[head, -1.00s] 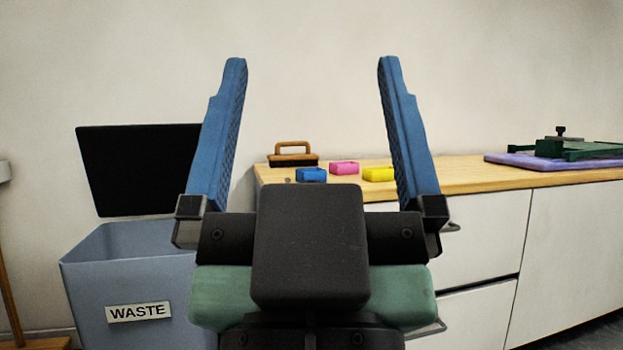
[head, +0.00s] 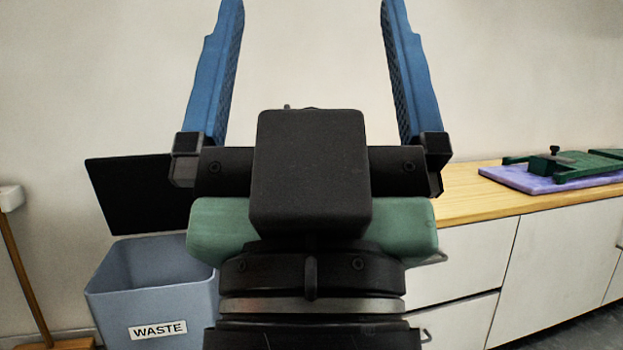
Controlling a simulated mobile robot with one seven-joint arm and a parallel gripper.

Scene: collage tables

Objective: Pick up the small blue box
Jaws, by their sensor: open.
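My gripper (head: 312,22) is open, its two blue fingers wide apart and pointing up, with only the bare wall seen between them. The small blue box does not show now; my gripper's body and wrist cover the left part of the countertop (head: 468,202), where the box showed a second ago.
A blue-grey waste bin (head: 110,285) with a raised black lid (head: 135,190) stands at the left. A broom handle (head: 25,280) is at the far left edge. A green tool (head: 565,162) rests on a purple mat (head: 500,176) on the right of the counter. White drawers (head: 470,245) are below.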

